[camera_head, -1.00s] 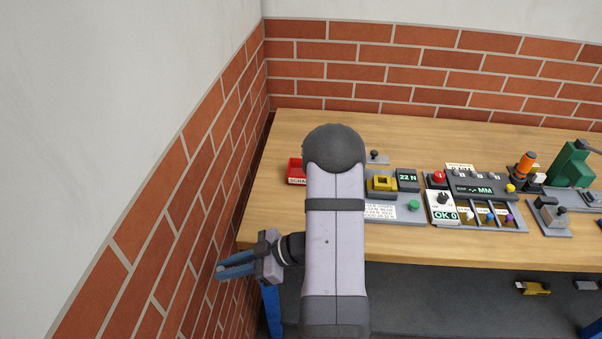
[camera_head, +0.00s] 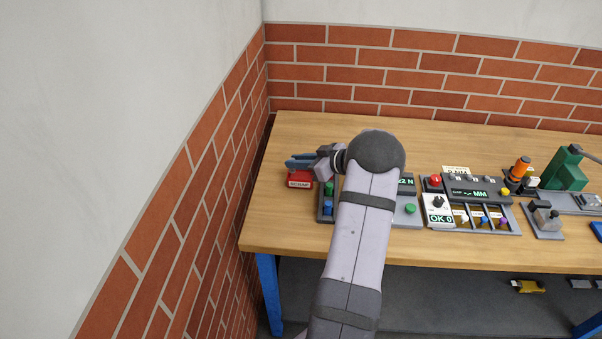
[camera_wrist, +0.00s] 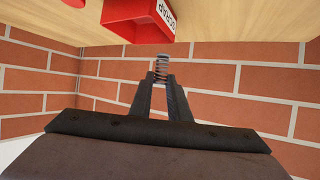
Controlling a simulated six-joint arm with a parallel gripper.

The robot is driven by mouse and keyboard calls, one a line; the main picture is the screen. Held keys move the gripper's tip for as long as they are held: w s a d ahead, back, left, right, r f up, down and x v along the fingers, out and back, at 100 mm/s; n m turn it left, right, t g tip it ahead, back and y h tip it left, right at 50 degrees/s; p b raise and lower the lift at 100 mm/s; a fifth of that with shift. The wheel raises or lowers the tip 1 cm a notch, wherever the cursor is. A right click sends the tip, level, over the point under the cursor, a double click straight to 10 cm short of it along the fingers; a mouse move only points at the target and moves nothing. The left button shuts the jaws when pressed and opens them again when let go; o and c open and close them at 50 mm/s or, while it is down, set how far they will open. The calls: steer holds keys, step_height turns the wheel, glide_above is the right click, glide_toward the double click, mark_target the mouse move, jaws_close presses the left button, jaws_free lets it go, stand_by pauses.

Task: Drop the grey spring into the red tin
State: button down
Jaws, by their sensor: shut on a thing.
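The red tin (camera_head: 299,180), labelled SCRAP, stands near the left end of the bench. It also shows in the wrist view (camera_wrist: 128,22), at the top of the picture. In the wrist view my gripper (camera_wrist: 162,80) is shut on the grey spring (camera_wrist: 161,70), whose coils stick out past the fingertips towards the tin. The spring cannot be made out in the head view.
A grey tray with green and blue pieces (camera_head: 328,198) stands right of the tin, partly behind my arm. A panel with a green button (camera_head: 410,209) and a meter marked OK (camera_head: 438,210) are farther right. The brick wall (camera_head: 220,170) is close on the left.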

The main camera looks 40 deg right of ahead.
steer(key=d+r+m+h, duration=0.1)
steer(key=d+r, duration=0.1)
steer(key=d, duration=0.3)
steer(key=shift+w+d+h, duration=0.3)
steer(key=shift+d, duration=0.05)
step_height(320, 180, down, 6)
steer(key=b, duration=0.6)
steer(key=shift+b, duration=0.35)
steer(key=shift+r, duration=0.1)
steer(key=c, duration=1.6)
jaws_free()
steer(key=shift+b+v, duration=0.7)
steer(key=shift+v, duration=3)
